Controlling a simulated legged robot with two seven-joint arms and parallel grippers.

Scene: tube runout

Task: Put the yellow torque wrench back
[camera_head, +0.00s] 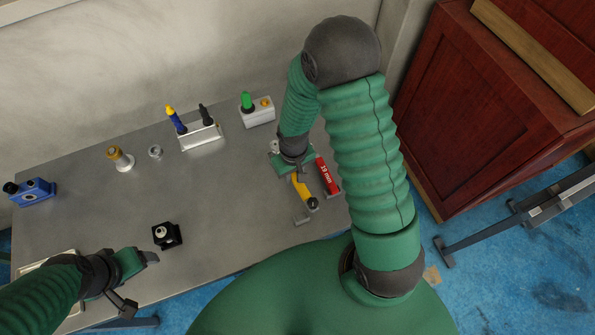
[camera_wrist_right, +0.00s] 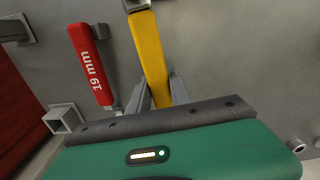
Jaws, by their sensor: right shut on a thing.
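The yellow torque wrench (camera_head: 301,188) is at the right part of the grey table, beside the red wrench marked 19 mm (camera_head: 327,174). My right gripper (camera_head: 293,169) is shut on the yellow wrench. In the right wrist view the yellow wrench (camera_wrist_right: 149,52) runs up from between my right gripper's fingers (camera_wrist_right: 161,96), and its far end meets a metal piece at the top edge. The red wrench (camera_wrist_right: 90,65) lies to its left, apart from it. Whether the yellow wrench touches the table is unclear. My left gripper (camera_head: 138,281) is open and empty over the front left of the table.
A small grey bracket (camera_head: 302,219) is near the yellow wrench's dark end. A square socket (camera_wrist_right: 64,119) is below the red wrench. A white block with a green-handled tool (camera_head: 258,116), a screwdriver rack (camera_head: 200,138) and a black block (camera_head: 167,236) stand on the table (camera_head: 218,195). Mid-table is clear.

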